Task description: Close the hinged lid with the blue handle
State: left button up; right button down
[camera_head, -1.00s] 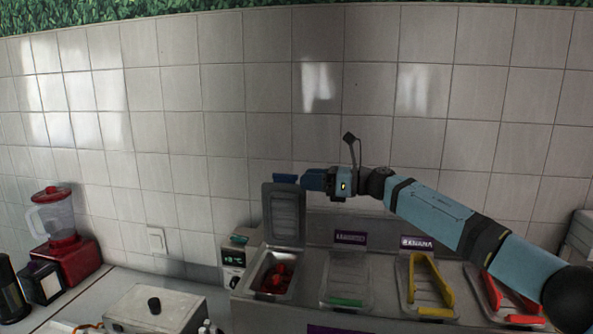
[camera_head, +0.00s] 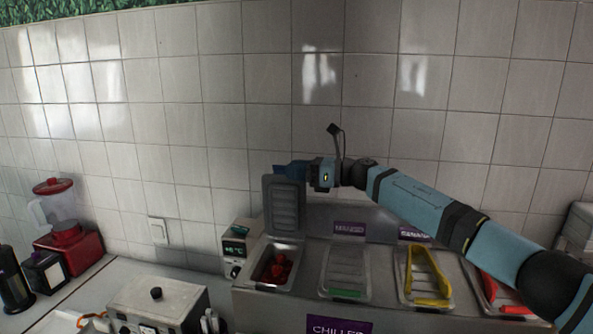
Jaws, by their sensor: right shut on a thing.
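The grey hinged lid (camera_head: 284,207) stands upright, open, at the back of the leftmost bin (camera_head: 256,254), which holds red fruit (camera_head: 279,268). The lid's blue handle is at its top edge, and there it blends with the blue fingers of my right gripper (camera_head: 290,170). The gripper reaches in from the right and is shut on the handle. Its fingers hide most of the handle. My left gripper is not in view.
Closed lids with green (camera_head: 345,293), yellow (camera_head: 430,301) and red (camera_head: 515,309) handles lie to the right. A small display box (camera_head: 236,247) stands left of the bin. A tiled wall is close behind.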

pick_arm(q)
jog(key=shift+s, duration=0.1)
pick_arm(e)
jog(key=shift+s, duration=0.1)
pick_arm(q)
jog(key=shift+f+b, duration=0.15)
jog(key=shift+b, duration=0.15)
pick_arm(e)
jog(key=shift+s, duration=0.1)
